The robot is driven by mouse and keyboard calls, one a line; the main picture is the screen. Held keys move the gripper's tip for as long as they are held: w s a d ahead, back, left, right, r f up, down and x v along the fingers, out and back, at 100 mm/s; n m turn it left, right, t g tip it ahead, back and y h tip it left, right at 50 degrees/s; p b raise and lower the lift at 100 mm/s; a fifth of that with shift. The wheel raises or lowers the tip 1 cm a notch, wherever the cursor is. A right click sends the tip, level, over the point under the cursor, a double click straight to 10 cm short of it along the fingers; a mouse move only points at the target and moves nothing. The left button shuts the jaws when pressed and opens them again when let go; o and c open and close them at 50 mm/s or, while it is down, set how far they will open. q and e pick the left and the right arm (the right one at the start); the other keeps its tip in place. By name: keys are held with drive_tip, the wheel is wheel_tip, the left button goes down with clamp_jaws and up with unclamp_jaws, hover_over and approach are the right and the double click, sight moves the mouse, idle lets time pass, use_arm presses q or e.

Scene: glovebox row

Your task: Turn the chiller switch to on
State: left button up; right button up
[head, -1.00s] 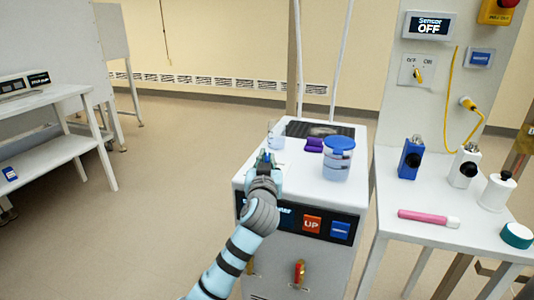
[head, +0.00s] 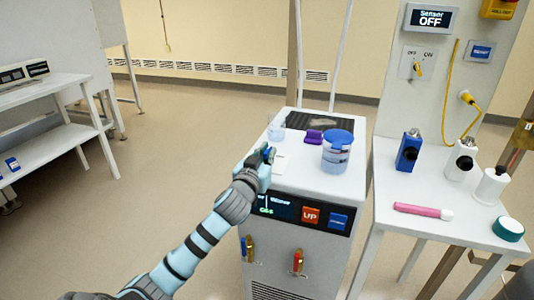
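The chiller (head: 320,270) is a white floor unit. Its dark front panel (head: 285,207) has a small display with green characters, a red UP button (head: 311,215) and a blue button (head: 338,221). I cannot clearly make out a switch on it. My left gripper (head: 266,154) is over the left front part of the chiller's top, above the panel. Its fingers are small and seen from behind, so I cannot tell whether they are open or touch the top. My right gripper is not in view.
On the chiller's top stand a blue-lidded jar (head: 337,153), a clear beaker (head: 276,128) and a purple item (head: 313,136). The wall board has a sensor display (head: 431,18) reading OFF and a yellow rotary switch (head: 418,70). A white table (head: 391,235) with bottles stands at the right.

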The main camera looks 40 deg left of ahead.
use_arm(q)
drive_tip(key=o, duration=0.3)
drive_tip(key=shift+o, duration=0.2)
drive_tip(key=shift+s, duration=0.1)
drive_tip(key=v, duration=1.1)
drive_tip(key=shift+s+d, duration=0.2)
drive_tip(key=shift+s, duration=0.15)
